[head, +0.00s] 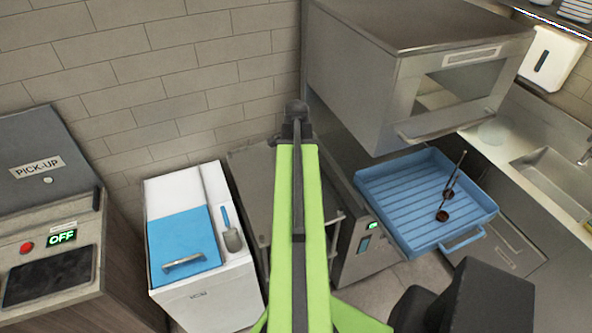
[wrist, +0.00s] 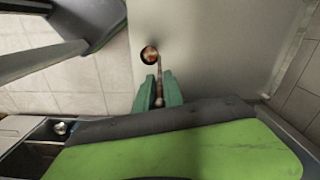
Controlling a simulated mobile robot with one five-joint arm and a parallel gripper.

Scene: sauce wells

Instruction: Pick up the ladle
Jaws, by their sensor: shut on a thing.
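In the wrist view my gripper (wrist: 159,92) has its green fingers shut on the thin handle of a ladle. The ladle (wrist: 150,55) has a small round copper-brown bowl just beyond the fingertips. A plain grey surface lies behind it; I cannot tell whether the ladle touches it. In the head view my arm reaches up the middle, and the fingers and held ladle are hidden.
A steel hood-type machine (head: 375,75) stands behind the tray, with a sink (head: 555,175) at the far right. A white chest with a blue lid (head: 185,240) and grey scoop (head: 232,238) stands left of my arm. A pick-up cabinet (head: 45,210) is at far left.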

